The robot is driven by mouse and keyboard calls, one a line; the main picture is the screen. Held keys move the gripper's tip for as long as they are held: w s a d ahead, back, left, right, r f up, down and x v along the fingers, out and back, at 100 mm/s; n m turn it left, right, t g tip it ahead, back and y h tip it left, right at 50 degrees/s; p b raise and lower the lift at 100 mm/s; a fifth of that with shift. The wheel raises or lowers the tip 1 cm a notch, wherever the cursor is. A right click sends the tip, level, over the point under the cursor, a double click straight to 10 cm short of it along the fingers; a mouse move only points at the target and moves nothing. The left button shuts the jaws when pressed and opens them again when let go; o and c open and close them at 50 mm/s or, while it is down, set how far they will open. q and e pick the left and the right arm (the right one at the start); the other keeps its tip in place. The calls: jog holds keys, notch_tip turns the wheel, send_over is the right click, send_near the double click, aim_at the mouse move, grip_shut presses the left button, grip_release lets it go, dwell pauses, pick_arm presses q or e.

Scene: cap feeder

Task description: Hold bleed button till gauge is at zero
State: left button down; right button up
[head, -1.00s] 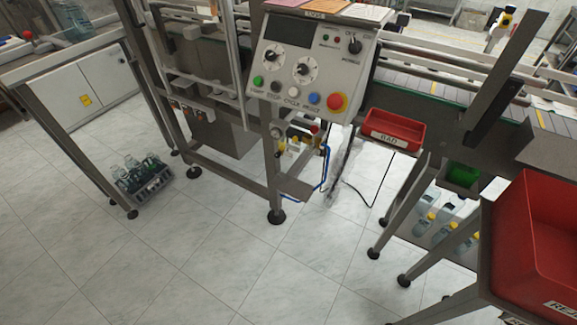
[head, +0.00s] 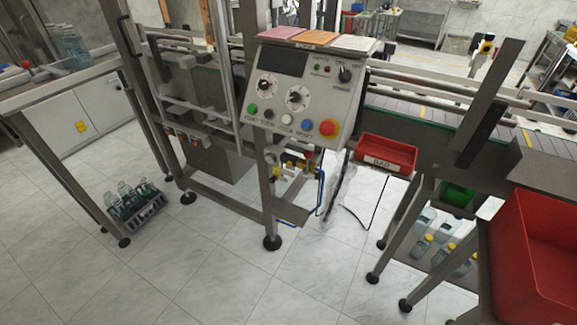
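The grey control panel (head: 294,92) stands tilted at the upper middle of the head view, with a dark display, knobs and a row of coloured buttons. Below it, on the machine frame, sits a small air unit (head: 292,168) with yellow parts, a red part and blue hose. A small round pale face beside it (head: 276,171) may be the gauge; its needle is too small to read. I cannot make out which part is the bleed button. Neither of my grippers shows in the head view.
A red tray marked BAD (head: 386,153) hangs right of the panel. A large red bin (head: 535,250) stands at the lower right. A crate of bottles (head: 133,205) is on the floor at left. The tiled floor (head: 200,265) in front of the machine is clear.

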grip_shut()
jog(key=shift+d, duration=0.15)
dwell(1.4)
